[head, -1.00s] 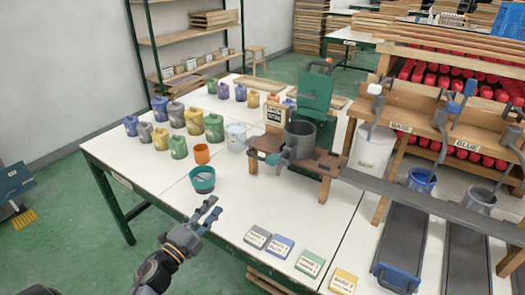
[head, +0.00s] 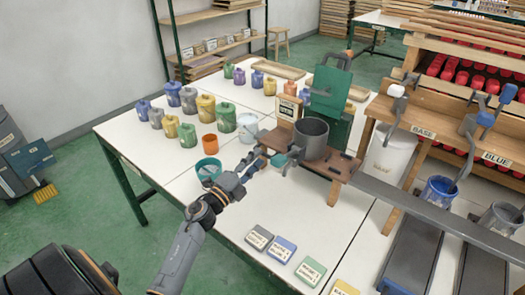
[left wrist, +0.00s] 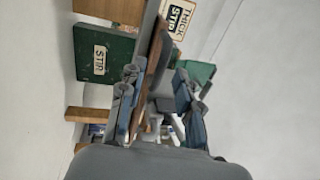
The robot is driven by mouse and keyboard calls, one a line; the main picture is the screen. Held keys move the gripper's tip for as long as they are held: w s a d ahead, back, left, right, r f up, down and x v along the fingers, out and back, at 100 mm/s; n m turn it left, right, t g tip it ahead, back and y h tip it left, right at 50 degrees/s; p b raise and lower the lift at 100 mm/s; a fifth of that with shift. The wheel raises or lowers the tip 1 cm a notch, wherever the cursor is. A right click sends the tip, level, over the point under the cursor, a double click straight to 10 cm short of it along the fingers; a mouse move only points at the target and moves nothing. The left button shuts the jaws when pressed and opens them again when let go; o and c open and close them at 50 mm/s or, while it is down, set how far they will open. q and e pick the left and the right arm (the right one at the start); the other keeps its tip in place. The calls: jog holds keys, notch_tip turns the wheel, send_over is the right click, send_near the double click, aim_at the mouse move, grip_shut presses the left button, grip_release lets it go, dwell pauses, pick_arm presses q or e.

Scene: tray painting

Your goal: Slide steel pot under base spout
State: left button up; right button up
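The grey steel pot (head: 310,138) stands upright on a small brown wooden stand (head: 331,170) on the white table. A grey and teal part (head: 279,159) sticks out at the pot's lower left. The base spout (head: 397,91) is on the wooden rack to the right, near the BASE sign (head: 423,132), apart from the pot. My left gripper (head: 255,161) is just left of the stand. In the left wrist view its two fingers (left wrist: 160,108) are apart, with brown and grey parts showing between or beyond them. I cannot tell whether they touch anything. My right gripper is out of view.
A grey rail (head: 430,213) runs from the stand past the rack. Labelled blocks (head: 281,249) lie along the front edge. A white bucket (head: 388,158) stands beneath BASE.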

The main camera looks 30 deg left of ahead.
pick_arm(q)
jog(key=w, duration=0.3)
jog(key=shift+w+d+r, duration=0.15)
jog(key=shift+w+r, duration=0.15)
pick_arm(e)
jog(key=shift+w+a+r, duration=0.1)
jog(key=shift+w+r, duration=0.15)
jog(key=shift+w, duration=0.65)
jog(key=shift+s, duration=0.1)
pick_arm(q)
grip_shut()
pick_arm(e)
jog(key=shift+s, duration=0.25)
